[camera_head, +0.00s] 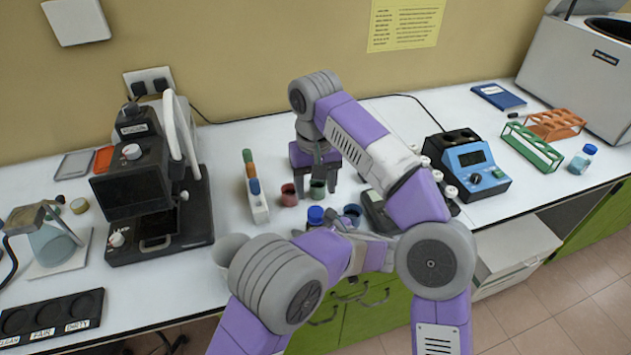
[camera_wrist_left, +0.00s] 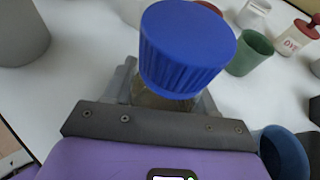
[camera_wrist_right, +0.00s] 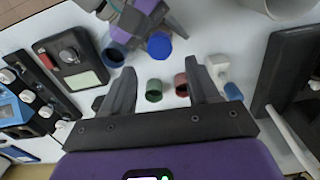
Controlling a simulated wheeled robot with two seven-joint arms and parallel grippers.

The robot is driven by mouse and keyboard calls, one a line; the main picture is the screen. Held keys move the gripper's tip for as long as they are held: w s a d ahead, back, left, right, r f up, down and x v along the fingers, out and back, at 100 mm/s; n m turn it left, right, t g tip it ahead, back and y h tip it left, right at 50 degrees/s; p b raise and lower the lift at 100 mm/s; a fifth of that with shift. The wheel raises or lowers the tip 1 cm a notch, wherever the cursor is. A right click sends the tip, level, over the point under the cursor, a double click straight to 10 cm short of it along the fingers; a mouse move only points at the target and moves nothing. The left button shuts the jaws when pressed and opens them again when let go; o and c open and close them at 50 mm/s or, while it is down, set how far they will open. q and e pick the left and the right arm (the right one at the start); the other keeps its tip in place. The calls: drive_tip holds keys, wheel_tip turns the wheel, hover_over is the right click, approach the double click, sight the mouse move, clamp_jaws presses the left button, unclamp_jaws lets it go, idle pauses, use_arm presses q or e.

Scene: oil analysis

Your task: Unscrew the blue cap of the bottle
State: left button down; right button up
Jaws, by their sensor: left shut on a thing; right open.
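The bottle's ribbed blue cap (camera_head: 315,214) is on the bottle, near the front of the white table. In the left wrist view the cap (camera_wrist_left: 187,50) fills the upper middle, and a little of the clear bottle (camera_wrist_left: 155,97) shows below it. My left gripper (camera_head: 318,229) is shut on the bottle below the cap; its fingers are mostly hidden there. My right gripper (camera_head: 317,180) is open, pointing down, behind the cap. In the right wrist view the cap (camera_wrist_right: 159,45) lies beyond and between the open fingers (camera_wrist_right: 155,88), with nothing held.
A green cup (camera_wrist_right: 153,90) and a red cup (camera_wrist_right: 181,84) stand below my right gripper. A blue cup (camera_head: 352,213) is right of the bottle. A grey-white beaker (camera_head: 230,248) and a black instrument (camera_head: 140,190) are left; a blue device (camera_head: 468,165) is right.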

sight(316, 211)
drive_tip(key=m, duration=0.3)
drive_tip(key=shift+r, duration=0.35)
drive_tip(key=shift+f+m, duration=0.15)
drive_tip(key=shift+m, duration=0.25)
drive_tip(key=shift+f, duration=3.85)
